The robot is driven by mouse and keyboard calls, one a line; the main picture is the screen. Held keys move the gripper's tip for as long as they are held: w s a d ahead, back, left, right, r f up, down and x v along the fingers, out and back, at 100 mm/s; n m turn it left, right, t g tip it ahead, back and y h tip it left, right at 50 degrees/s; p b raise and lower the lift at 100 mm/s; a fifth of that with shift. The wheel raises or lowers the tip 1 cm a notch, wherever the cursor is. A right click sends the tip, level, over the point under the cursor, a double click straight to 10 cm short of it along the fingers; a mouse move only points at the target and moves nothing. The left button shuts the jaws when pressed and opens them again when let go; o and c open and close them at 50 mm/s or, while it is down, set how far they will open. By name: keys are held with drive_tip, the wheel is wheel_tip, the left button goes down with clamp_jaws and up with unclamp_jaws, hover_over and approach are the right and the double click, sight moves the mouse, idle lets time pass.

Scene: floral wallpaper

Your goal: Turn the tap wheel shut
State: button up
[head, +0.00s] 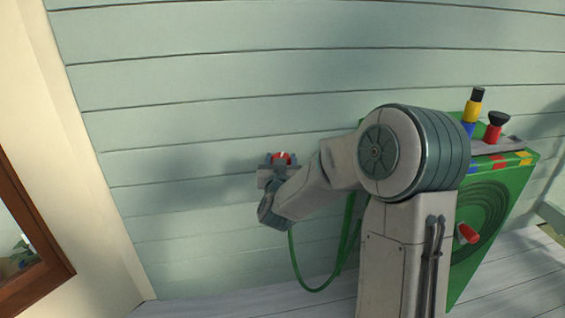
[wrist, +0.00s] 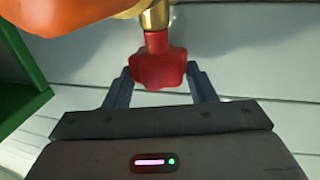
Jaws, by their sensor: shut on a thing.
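The red tap wheel (wrist: 158,69) sits on a brass stem in the wrist view, with a lobed rim. My gripper (wrist: 159,84) has one finger on each side of it and is shut on the wheel. The brass tap stem (wrist: 155,17) is partly cut off at the top of the wrist view. My arm hides some of the tap's surroundings in the head view.
A green hose (head: 312,288) hangs in a loop below the tap. A green hose cabinet (head: 480,215) with a red handle (head: 467,234) stands at right, bottles (head: 474,108) on top. A large blurred orange thing (wrist: 70,16) fills the wrist view's upper left. The wall at left is clear.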

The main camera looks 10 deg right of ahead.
drive_tip(key=m+g+h, duration=0.1)
drive_tip(key=h, duration=0.1)
drive_tip(key=m+h, duration=0.2)
drive_tip(key=shift+w+a+g+p, duration=0.15)
drive_tip(key=shift+a+g+p, duration=0.15)
drive_tip(key=shift+a+g, duration=0.1)
drive_tip(key=m+g+h+p, duration=0.1)
drive_tip(key=h, duration=0.1)
drive_tip(key=m+g+h, duration=0.1)
drive_tip(key=shift+w+a+r+m+h+p, duration=0.1)
drive_tip(key=shift+r+m+h+p, duration=0.05)
drive_tip(key=shift+m+h+p, duration=0.2)
drive_tip(key=m+g+h+p, duration=0.2)
drive_tip(key=g+p, duration=0.1)
drive_tip(key=m+g+h+p, duration=0.1)
drive_tip(key=m+g+h, duration=0.1)
drive_tip(key=shift+w+a, duration=0.15)
drive_tip(key=shift+w, duration=0.1)
drive_tip(key=shift+w+m+g+h+p, duration=0.1)
drive_tip(key=shift+m+g+h+p, duration=0.65)
drive_tip(key=shift+m+g+p, duration=0.65)
drive_tip(key=shift+n+g, duration=0.25)
drive_tip(key=shift+g, duration=0.15)
drive_tip(key=o, duration=1)
drive_tip(key=shift+f+b, duration=0.2)
drive_tip(key=shift+b, duration=0.1)
